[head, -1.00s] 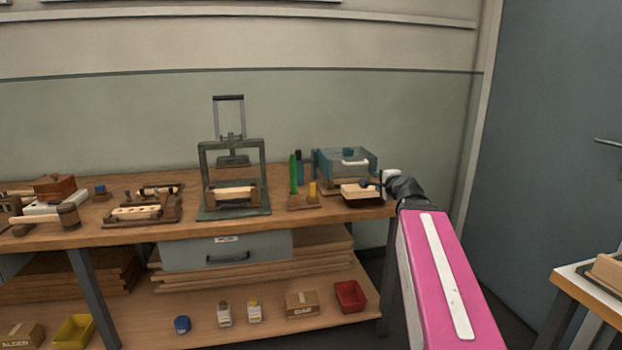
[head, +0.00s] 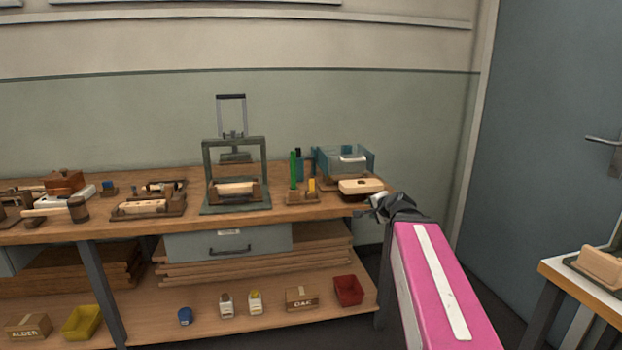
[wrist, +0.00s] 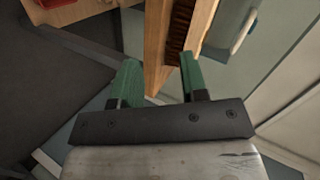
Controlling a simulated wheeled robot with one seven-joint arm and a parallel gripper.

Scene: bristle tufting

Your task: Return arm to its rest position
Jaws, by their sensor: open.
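My pink arm reaches in from the lower right of the head view. My gripper (head: 377,205) is just in front of the right end of the workbench (head: 320,214). In the wrist view its two green fingers (wrist: 158,86) stand apart with nothing held between them. Beyond the fingertips, that view shows a wooden edge and a strip of dark bristles (wrist: 181,27). In the head view a pale wooden block (head: 361,186) sits on a dark base at the bench's right end, close behind the gripper and apart from it.
A press frame (head: 206,160) stands mid-bench. A clear blue box (head: 325,160) is behind the pale block. A red bin (head: 348,290) is on the lower shelf. A second table (head: 568,278) stands at right. Floor shows between bench and table.

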